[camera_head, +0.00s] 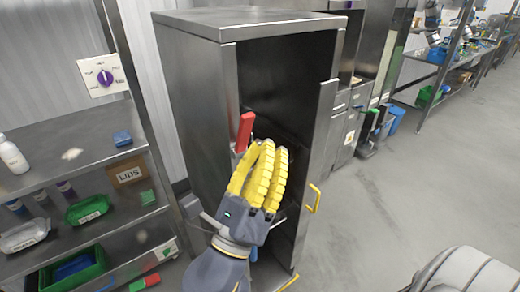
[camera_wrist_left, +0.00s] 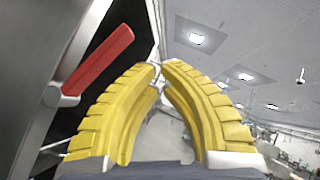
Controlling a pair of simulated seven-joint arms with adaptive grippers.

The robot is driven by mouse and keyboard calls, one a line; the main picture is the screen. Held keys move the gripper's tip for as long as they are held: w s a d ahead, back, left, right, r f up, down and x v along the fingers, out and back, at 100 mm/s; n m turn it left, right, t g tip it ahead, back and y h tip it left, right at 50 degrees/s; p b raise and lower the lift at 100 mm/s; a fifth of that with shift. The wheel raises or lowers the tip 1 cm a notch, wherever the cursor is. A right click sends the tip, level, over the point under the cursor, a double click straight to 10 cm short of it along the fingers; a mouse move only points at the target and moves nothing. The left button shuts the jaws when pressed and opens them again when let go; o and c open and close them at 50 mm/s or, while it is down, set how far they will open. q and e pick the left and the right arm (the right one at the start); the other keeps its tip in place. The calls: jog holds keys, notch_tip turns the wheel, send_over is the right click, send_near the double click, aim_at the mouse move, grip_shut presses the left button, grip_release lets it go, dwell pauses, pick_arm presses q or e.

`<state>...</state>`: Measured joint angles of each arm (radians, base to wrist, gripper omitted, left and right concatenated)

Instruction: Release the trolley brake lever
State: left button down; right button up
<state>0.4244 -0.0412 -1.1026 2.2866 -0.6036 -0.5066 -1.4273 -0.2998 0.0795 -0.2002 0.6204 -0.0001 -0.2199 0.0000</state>
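The brake lever (camera_head: 245,131) has a red grip and stands roughly upright, leaning a little, at the front left edge of a tall steel cabinet-like trolley (camera_head: 189,110). In the left wrist view the red lever (camera_wrist_left: 98,60) runs diagonally up from a grey pivot, left of the fingers. My left gripper (camera_head: 270,148) has curved yellow fingers just right of and in front of the lever, before the dark opening. In the wrist view its fingertips (camera_wrist_left: 161,68) come close together with nothing clearly between them. The lever lies outside the fingers. My right gripper is not in view.
A steel shelf unit (camera_head: 82,165) stands at the left with bottles, green trays and a LIDS box (camera_head: 127,172). A yellow handle (camera_head: 315,198) sits on the trolley's right edge.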

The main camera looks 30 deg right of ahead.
pick_arm(q)
jog(key=s+a+f, duration=0.2)
jog(key=s+a, duration=0.4)
jog(key=s, duration=0.2)
jog(key=shift+f, duration=0.35)
